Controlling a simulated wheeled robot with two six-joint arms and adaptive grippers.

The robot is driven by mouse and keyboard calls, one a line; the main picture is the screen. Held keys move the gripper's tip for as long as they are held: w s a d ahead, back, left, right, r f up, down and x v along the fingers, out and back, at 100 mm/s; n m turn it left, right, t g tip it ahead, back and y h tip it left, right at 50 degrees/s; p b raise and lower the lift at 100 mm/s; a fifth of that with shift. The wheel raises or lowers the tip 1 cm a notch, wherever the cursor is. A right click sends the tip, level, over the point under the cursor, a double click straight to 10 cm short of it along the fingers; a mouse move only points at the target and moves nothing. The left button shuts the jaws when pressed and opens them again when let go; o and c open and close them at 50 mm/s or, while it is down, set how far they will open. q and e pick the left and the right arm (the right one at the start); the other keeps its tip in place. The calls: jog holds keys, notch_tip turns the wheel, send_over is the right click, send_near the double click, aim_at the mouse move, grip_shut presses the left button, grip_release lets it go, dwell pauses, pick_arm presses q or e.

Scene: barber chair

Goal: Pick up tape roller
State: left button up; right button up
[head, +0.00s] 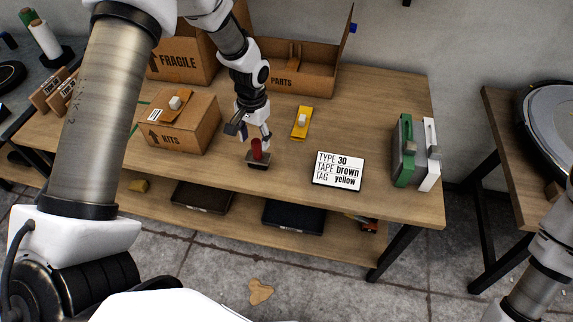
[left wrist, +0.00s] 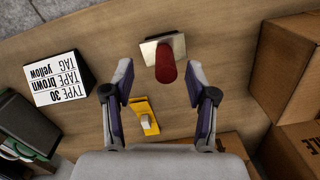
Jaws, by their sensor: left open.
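The likely tape roller, a tool with an upright red handle (head: 257,149) on a flat dark base, stands near the front edge of the wooden table. In the left wrist view its red handle (left wrist: 165,66) and pale metal plate show just ahead of the fingertips. My left gripper (head: 252,134) is open and empty, pointing down just behind and above the handle. In the left wrist view the open left gripper (left wrist: 160,80) has one finger on each side of the handle's line, apart from it. My right gripper is out of view.
A yellow tag (head: 301,122) lies right of the gripper. A sign (head: 338,170) reads type 30, tape brown, tag yellow. A KITS box (head: 180,126) stands left, with FRAGILE (head: 178,62) and PARTS (head: 300,80) boxes behind. Green and white cases (head: 404,150) stand right.

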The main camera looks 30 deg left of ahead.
aim_at(256, 141)
pick_arm(q)
jog(key=shift+w+a+r+t, duration=0.2)
jog(key=shift+w+r, duration=0.1)
jog(key=shift+r, duration=0.25)
jog(key=shift+w+a+r+t, duration=0.1)
jog(key=shift+w+a+r, duration=0.15)
jog(key=shift+r, duration=0.25)
jog(key=shift+w+a+f, duration=0.15)
jog(key=shift+w+f, duration=0.1)
jog(key=shift+f, duration=0.25)
jog(key=f, duration=0.2)
jog(key=f+p, duration=0.1)
jog(key=f, duration=0.3)
jog(key=shift+w+d+f+p, duration=0.1)
jog(key=shift+d+f+p, duration=0.05)
jog(key=shift+d+p, duration=0.15)
jog(key=shift+w+a+f, duration=0.1)
jog(key=shift+a+f, duration=0.1)
jog(key=shift+f, duration=0.15)
jog(key=shift+d, duration=0.1)
grip_shut()
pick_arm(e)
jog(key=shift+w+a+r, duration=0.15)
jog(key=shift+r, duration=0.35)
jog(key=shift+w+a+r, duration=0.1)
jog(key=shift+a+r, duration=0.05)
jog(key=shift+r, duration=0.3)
